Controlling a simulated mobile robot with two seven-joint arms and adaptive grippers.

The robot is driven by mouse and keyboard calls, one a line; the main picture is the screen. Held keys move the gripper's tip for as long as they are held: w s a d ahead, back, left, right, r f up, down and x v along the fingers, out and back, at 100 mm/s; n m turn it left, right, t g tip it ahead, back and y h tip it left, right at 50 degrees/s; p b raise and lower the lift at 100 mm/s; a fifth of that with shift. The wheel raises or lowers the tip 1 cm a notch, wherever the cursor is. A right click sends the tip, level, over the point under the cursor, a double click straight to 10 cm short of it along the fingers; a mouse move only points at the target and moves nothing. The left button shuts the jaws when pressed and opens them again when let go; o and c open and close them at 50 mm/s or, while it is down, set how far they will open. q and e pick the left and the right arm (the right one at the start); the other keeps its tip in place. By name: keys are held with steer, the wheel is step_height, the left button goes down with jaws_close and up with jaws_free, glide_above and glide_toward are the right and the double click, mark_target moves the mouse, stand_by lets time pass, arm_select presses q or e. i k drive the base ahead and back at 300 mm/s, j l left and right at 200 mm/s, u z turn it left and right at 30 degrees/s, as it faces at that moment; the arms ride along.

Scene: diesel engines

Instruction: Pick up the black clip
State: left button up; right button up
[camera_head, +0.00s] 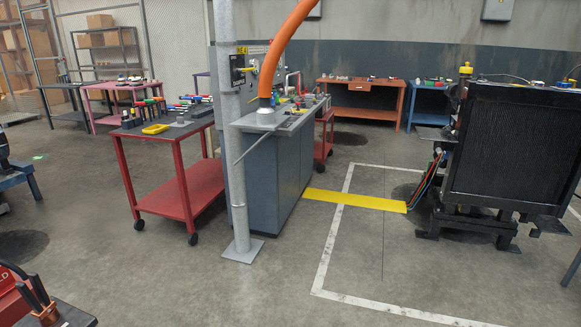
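I cannot make out a black clip in the head view. Small dark items lie among the tools on the red cart (176,138) and on the grey cabinet top (262,121), but they are too small to tell apart. Neither of my grippers is in view.
A grey post (238,190) stands in front of the cabinet. A black engine unit (510,145) stands at the right. A red box (12,298) and a copper-coloured holder (44,309) are at the lower left. The foreground floor (190,285) is clear.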

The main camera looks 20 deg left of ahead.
mark_target(46, 305)
steer(key=i+u, duration=0.3)
steer(key=i, duration=0.35)
steer(key=i+l+u, duration=0.25)
steer(key=i, duration=0.45)
steer(key=i+j+u, duration=0.1)
steer(key=i+u, duration=0.15)
steer(key=u, duration=0.2)
steer(key=i+u, duration=0.3)
steer(key=u, duration=0.15)
steer(key=i+u, duration=0.4)
steer(key=k+l, duration=0.05)
steer(key=k, duration=0.05)
